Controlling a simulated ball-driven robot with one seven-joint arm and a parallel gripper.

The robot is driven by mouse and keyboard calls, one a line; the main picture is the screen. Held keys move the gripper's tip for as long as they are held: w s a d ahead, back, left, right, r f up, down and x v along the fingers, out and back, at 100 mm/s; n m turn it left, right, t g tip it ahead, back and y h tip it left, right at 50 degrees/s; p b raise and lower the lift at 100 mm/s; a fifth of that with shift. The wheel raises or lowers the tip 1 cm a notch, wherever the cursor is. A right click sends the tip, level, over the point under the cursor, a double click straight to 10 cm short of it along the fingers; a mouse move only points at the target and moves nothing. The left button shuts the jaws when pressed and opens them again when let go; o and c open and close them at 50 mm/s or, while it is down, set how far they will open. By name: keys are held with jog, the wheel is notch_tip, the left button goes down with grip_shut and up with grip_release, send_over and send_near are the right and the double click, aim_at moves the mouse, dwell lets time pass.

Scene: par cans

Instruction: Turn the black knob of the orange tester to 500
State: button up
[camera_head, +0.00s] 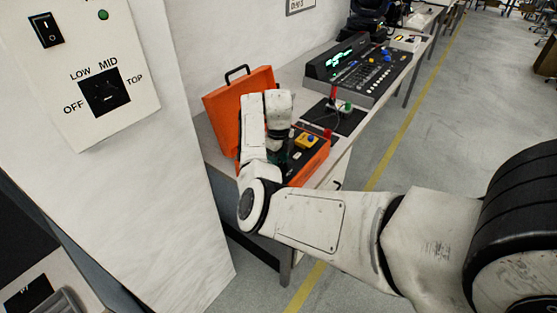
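The orange tester (316,166) is an open case on the long bench, with its orange lid (222,110) raised at the back left. Its dark panel shows in part, with a yellow block (304,141) and a blue button (311,138) on it. My white wrist and forearm cover the left and middle of the tester. My gripper (280,152) points down over the panel, and its fingers are mostly hidden behind my wrist. I cannot see the black knob or its scale, and I cannot tell whether the fingers touch anything.
A black mat (334,116) with a red-and-green device lies behind the tester. A grey console (360,69) with green displays stands farther along the bench. A white panel (75,65) with an OFF-LOW-MID-TOP dial stands close on the left. The floor right of the bench is clear.

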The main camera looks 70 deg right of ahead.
aim_at(279, 163)
notch_tip(279, 163, up, 11)
jog(key=shift+f+b, duration=0.15)
jog(key=shift+b, duration=0.55)
dwell(0.5)
jog(key=s+a+f+n, duration=0.1)
jog(key=f+n, duration=0.1)
jog(key=n, duration=0.1)
jog(key=s+a+f+n+h, duration=0.1)
jog(key=a+f+n, duration=0.1)
jog(key=f+n, duration=0.1)
jog(key=s+a+f+n+h, duration=0.1)
jog(key=a+f+n, duration=0.1)
jog(key=n, duration=0.1)
jog(key=shift+s+a+f+g, duration=0.1)
jog(key=shift+s+f+g, duration=0.1)
jog(key=shift+g, duration=0.2)
jog(key=s+a+f+n, duration=0.3)
jog(key=s+a+n, duration=0.1)
jog(key=a+n, duration=0.5)
jog(key=s+a+f+n+t+y, duration=0.1)
jog(key=s+a+f+n, duration=0.2)
jog(key=a+n, duration=0.7)
jog(key=s+a+f+n, duration=0.4)
jog(key=s+a+n, duration=0.3)
jog(key=a+n, duration=0.3)
jog(key=shift+a+f+t+y, duration=0.1)
jog(key=shift+a+t+y, duration=0.3)
jog(key=shift+a, duration=0.25)
